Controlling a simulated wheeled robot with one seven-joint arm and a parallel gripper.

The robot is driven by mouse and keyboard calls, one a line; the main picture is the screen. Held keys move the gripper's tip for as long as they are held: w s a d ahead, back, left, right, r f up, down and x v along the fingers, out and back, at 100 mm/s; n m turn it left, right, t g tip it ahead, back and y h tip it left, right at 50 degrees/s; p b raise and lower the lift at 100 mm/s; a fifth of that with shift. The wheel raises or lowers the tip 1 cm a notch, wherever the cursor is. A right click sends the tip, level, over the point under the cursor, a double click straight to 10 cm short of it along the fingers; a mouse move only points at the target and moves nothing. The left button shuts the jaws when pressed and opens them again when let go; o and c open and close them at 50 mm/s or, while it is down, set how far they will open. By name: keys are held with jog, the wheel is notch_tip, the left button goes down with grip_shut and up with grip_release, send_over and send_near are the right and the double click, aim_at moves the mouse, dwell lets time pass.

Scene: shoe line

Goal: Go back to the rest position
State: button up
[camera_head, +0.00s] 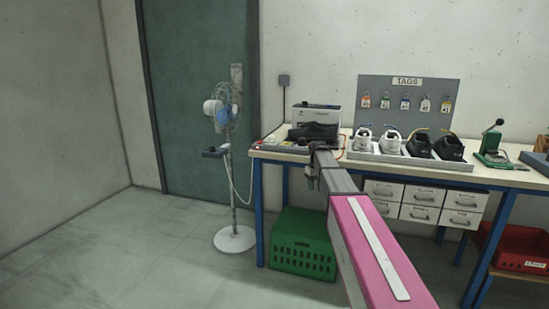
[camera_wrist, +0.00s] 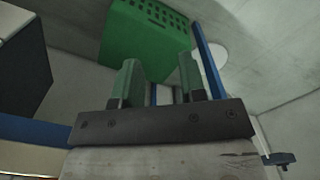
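My gripper (camera_head: 313,174) is at the front edge of the workbench in the head view, below the black shoe. In the wrist view my gripper (camera_wrist: 158,62) shows two green-grey fingers standing apart with nothing between them. My pink arm reaches toward the bench from the lower right.
The workbench (camera_head: 480,174) bears a black shoe (camera_head: 314,132), several shoes in a tray (camera_head: 366,154), a tag board (camera_head: 385,88) and a green press (camera_head: 495,157). A green crate (camera_head: 302,243) sits beneath. A fan (camera_head: 234,238) stands left; the floor further left is clear.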

jog(key=s+f+m, duration=0.1)
jog(key=s+f, duration=0.5)
jog(key=s, duration=0.5)
jog(key=s+f+m, duration=0.1)
jog(key=s+f, duration=0.5)
jog(key=s, duration=0.5)
jog(key=s+f+m, duration=0.2)
jog(key=s+f, duration=0.5)
jog(key=s, duration=0.4)
